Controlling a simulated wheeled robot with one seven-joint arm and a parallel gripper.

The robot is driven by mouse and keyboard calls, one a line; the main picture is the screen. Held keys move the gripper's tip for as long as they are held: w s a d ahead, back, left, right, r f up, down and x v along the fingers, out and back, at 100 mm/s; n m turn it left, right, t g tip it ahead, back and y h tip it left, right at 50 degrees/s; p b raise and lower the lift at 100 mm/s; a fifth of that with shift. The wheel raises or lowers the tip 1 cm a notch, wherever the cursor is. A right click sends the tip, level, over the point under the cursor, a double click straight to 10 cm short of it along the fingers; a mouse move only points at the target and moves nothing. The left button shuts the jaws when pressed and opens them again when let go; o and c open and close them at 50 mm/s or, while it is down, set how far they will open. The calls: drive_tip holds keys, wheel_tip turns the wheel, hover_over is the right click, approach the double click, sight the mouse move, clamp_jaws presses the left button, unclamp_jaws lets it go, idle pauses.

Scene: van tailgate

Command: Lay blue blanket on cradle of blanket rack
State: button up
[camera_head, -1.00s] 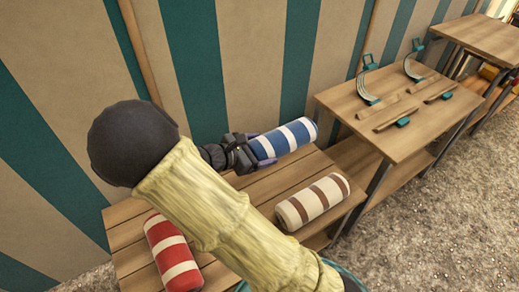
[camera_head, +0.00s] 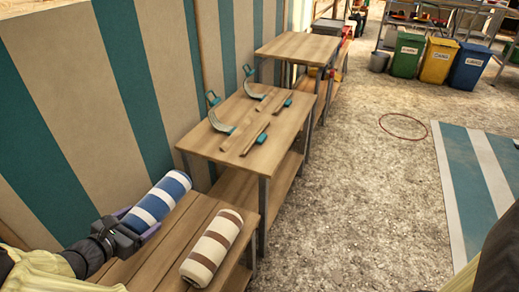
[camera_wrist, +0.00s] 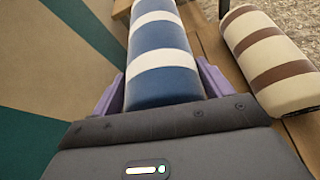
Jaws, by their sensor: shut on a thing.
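The blue blanket (camera_head: 158,200) is a roll with white stripes at the lower left of the head view. My gripper (camera_head: 140,222) is shut on its near end, with purple fingers on either side. In the wrist view the blue blanket (camera_wrist: 162,60) points away from my gripper (camera_wrist: 160,92). The roll is over the near slatted table; I cannot tell whether it touches it. The blanket rack (camera_head: 245,132) stands on the middle table, with curved metal arms, teal end pieces and wooden bars. Its cradle is empty.
A brown-and-cream striped roll (camera_head: 212,247) lies on the near table (camera_head: 178,241), right of the blue one; it also shows in the wrist view (camera_wrist: 268,58). A farther table (camera_head: 297,46) is bare. The striped wall runs along the left.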

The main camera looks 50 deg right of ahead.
drive_tip(key=shift+r, duration=0.15)
idle(0.3)
wheel_tip(320, 180, up, 42)
drive_tip(key=s+d+n+t+y+p, duration=0.1)
drive_tip(key=n+t+p, duration=0.2)
drive_tip(key=p, duration=5.8)
drive_tip(key=shift+s+d+y+p, duration=0.2)
drive_tip(key=shift+d+y+p, duration=0.05)
drive_tip(key=shift+y+p, duration=0.15)
drive_tip(key=shift+a+f+t, duration=0.1)
drive_tip(key=shift+f+t, duration=0.15)
drive_tip(key=shift+t, duration=0.05)
